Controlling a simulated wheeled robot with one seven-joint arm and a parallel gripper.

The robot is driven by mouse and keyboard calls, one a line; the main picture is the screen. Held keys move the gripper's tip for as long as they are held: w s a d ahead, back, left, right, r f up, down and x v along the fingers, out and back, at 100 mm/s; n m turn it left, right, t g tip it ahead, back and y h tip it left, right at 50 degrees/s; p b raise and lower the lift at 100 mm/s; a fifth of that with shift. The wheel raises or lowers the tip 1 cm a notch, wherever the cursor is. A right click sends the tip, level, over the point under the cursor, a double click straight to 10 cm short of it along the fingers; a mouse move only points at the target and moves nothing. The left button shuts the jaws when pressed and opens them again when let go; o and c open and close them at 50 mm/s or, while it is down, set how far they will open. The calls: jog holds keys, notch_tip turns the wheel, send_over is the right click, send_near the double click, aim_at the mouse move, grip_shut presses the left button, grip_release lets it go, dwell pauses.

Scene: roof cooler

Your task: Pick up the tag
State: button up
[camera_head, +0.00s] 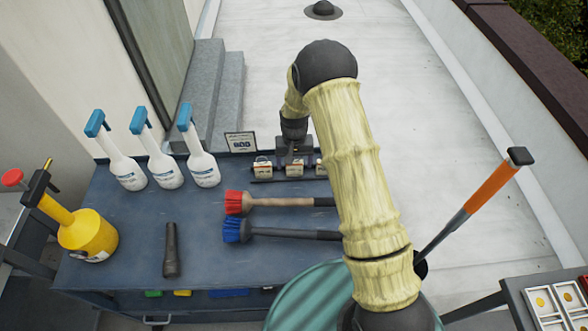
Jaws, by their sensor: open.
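Small cream tag-like pieces stand in a row on a dark strip at the back of the blue-grey table (205,240): a left one (262,168), a middle one (294,169) and a right one (320,168) partly hidden by my arm. I cannot tell which is the task's tag, and they may be padlock-shaped. My gripper (294,158) is open, pointing down just above or behind the middle piece. Its fingertips are too small to show whether they touch it.
A small printed card (241,142) stands left of the row. Red (275,202) and blue (285,234) brushes lie in front. An orange-handled tool (490,188) leans at right.

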dwell(0.3)
jog(key=c, duration=1.2)
jog(key=shift+o, duration=0.2)
notch_tip(320, 180, up, 10)
jog(key=shift+r+b, duration=0.1)
jog(key=shift+b, duration=0.85)
